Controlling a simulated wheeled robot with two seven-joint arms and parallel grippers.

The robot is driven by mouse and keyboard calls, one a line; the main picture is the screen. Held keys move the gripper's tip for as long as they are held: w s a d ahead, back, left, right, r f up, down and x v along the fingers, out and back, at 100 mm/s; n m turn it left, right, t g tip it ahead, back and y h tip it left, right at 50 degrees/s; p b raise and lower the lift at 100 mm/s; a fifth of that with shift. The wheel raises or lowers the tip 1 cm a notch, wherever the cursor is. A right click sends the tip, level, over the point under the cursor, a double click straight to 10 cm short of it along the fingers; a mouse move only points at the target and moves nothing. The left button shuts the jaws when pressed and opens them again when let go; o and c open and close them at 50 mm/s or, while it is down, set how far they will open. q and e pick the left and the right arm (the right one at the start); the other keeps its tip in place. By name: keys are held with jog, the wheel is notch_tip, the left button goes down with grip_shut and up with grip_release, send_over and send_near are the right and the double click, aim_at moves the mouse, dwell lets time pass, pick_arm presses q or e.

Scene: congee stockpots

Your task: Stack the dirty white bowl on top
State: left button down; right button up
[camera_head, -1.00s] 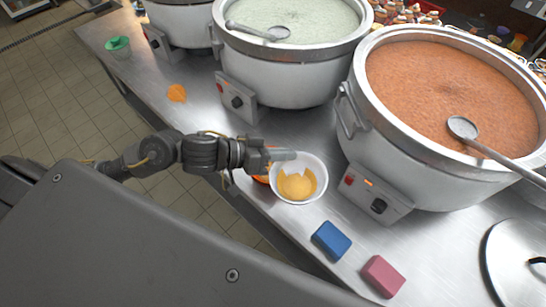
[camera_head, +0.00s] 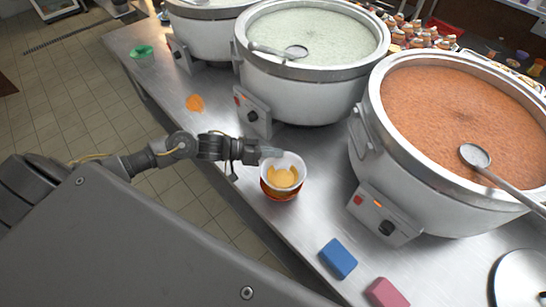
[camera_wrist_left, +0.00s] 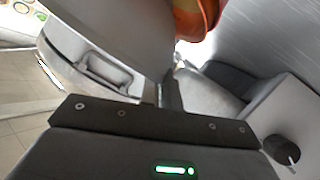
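The dirty white bowl (camera_head: 298,168), with orange residue inside, is in the middle of the head view. My left gripper (camera_head: 266,155) is at its far-left rim, with its fingers close together on the rim. In the left wrist view, the fingers (camera_wrist_left: 162,92) meet the bowl's shaded wall (camera_wrist_left: 115,25). An orange-red bowl (camera_head: 280,193) is directly below the white bowl, on the counter. It also shows in the wrist view (camera_wrist_left: 196,15). I cannot tell whether the two bowls touch. My right gripper is not in view.
Large stockpots stand along the metal counter (camera_head: 300,225), one with orange congee (camera_head: 440,100) and one with pale congee (camera_head: 320,40). A blue block (camera_head: 338,259) and a pink block (camera_head: 386,294) lie near the front edge. An orange patch (camera_head: 195,103) and a green bowl (camera_head: 141,52) are farther left.

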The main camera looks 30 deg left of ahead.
pick_arm(q)
jog(key=f, duration=0.1)
jog(key=f+p, duration=0.1)
jog(key=f, duration=0.1)
jog(key=shift+w+a, duration=0.15)
jog(key=shift+a, duration=0.05)
jog(key=shift+f, duration=0.25)
jog(key=shift+f, duration=0.3)
jog(key=c, duration=1.6)
grip_release()
